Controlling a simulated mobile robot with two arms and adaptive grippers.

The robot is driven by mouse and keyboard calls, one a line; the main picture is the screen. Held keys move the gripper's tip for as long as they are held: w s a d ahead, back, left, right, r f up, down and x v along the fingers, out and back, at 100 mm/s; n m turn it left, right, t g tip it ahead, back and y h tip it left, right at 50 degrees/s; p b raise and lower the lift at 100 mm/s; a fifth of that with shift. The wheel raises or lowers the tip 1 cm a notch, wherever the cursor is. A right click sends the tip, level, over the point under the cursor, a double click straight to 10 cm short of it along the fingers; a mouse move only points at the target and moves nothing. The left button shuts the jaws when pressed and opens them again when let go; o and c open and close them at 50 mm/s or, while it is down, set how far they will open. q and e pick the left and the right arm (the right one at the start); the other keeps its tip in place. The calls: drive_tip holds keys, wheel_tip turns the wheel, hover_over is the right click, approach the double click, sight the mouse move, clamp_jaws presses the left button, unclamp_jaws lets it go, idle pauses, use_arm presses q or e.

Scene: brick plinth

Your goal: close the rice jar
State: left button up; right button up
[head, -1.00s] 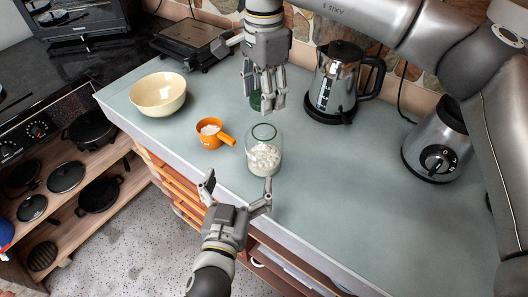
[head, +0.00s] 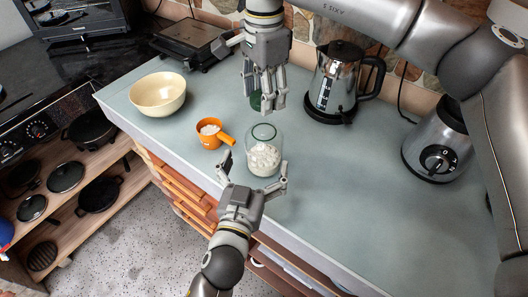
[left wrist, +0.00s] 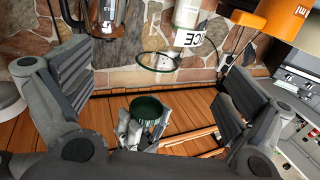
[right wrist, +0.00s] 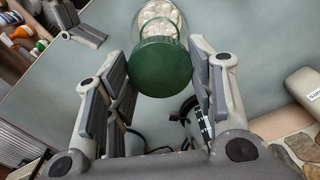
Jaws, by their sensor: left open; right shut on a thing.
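The rice jar (head: 264,158) is clear glass with white contents and stands upright near the counter's front edge. Its green-rimmed top is open. In the left wrist view its label (left wrist: 190,38) reads "ICE". My right gripper (head: 267,104) is shut on the green lid (right wrist: 160,66), apart from the jar, on its far side. The lid is partly hidden by the fingers in the head view and also shows in the left wrist view (left wrist: 146,108). My left gripper (head: 254,168) is open and empty at the jar's near side, its fingers spread to either side.
An orange measuring cup (head: 209,136) with white contents stands left of the jar, its handle pointing toward it. A cream bowl (head: 158,94) is farther left. A kettle (head: 338,80) and a blender base (head: 438,140) stand right. The counter (head: 340,200) right of the jar is clear.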

sight(264, 138)
use_arm(q)
drive_tip(key=x, duration=0.8)
drive_tip(key=c, duration=1.4)
use_arm(e)
drive_tip(key=shift+f, duration=2.5)
